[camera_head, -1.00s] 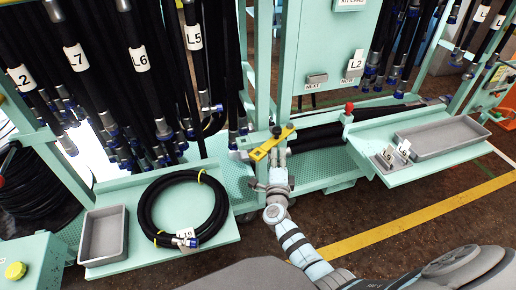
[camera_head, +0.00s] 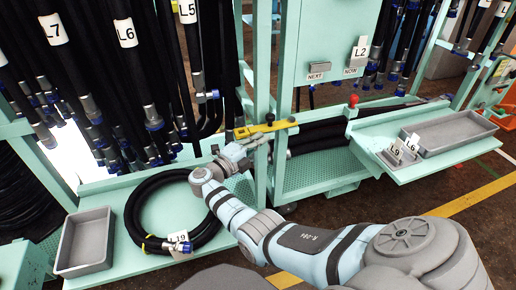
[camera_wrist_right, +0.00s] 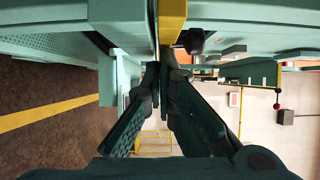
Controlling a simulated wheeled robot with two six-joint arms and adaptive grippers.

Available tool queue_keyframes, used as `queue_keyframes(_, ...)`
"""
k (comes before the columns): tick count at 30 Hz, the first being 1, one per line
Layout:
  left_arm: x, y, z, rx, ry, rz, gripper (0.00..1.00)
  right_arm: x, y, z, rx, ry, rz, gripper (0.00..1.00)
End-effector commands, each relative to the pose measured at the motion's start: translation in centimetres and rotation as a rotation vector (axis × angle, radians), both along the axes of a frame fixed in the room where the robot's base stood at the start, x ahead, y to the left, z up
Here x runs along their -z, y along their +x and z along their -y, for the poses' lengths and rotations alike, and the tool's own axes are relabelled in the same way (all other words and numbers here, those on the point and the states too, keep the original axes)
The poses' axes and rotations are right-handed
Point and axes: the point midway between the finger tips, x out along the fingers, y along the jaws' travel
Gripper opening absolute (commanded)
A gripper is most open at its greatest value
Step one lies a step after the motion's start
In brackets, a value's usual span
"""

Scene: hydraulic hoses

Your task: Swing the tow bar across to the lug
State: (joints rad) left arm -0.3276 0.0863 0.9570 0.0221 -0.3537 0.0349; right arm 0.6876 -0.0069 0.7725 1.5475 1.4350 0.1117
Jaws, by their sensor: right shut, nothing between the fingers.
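The yellow tow bar (camera_head: 268,127) lies nearly level in the head view, between the left hose cart and the central teal frame. Its right end is apart from a red-topped pin (camera_head: 352,101) at the corner of the right cart; I cannot tell if this pin belongs to the lug. My right gripper (camera_head: 262,141) is just below the bar, shut and empty. In the right wrist view its fingers (camera_wrist_right: 161,72) are close together beneath the yellow bar (camera_wrist_right: 172,20); I cannot tell if they touch it. My left gripper is out of view.
A coiled black hose tagged L19 (camera_head: 140,215) and a grey tray (camera_head: 86,241) sit on the left shelf, close to my right arm. Hoses hang above. The right shelf holds a long grey tray (camera_head: 450,132). Brown floor is open at the lower right.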

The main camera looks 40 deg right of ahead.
Motion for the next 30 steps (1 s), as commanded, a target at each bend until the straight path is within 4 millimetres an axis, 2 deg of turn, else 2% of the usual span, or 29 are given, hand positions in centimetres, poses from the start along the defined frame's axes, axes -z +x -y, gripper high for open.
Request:
queue_keyframes(6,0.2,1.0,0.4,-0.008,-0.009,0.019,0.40,0.0,0.0,-0.1,0.025,0.004,0.001,0.00)
queue_keyframes(18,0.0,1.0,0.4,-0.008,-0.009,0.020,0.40,-0.2,0.1,-0.2,0.024,0.003,0.002,0.00)
queue_keyframes(20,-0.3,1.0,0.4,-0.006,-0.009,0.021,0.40,-0.3,-0.1,-0.4,0.023,0.003,0.002,0.00)
queue_keyframes(22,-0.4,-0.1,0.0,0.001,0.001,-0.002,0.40,-0.5,-0.4,-0.7,0.021,0.003,0.001,0.00)
queue_keyframes(27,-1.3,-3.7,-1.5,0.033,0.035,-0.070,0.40,-0.7,-2.3,-2.7,0.015,0.007,0.000,0.00)
queue_keyframes(30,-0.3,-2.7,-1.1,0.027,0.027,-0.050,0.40,0.0,-1.6,-6.2,0.012,0.008,0.001,0.00)
